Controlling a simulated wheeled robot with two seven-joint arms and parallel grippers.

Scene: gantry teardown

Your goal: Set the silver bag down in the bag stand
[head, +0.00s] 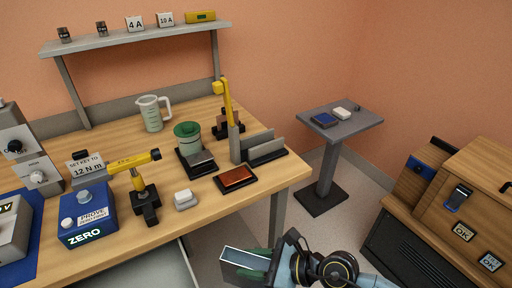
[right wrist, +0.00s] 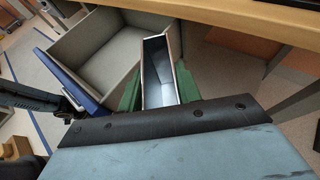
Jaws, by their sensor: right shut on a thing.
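My right gripper (head: 256,262) is at the bottom of the head view, in front of the bench edge and below its top. It is shut on the silver bag (head: 243,258), a slim shiny pouch with a pale rim. In the right wrist view the bag (right wrist: 160,75) sits between the green finger pads, its dark inside showing. A grey upright holder with two walls on a black base, which looks like the bag stand (head: 266,148), stands on the bench near its right edge. The bag is apart from it. My left gripper is not seen.
An open drawer (right wrist: 110,45) is beneath the bench. A small grey table (head: 352,121) and a wooden cabinet (head: 447,205) stand at right.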

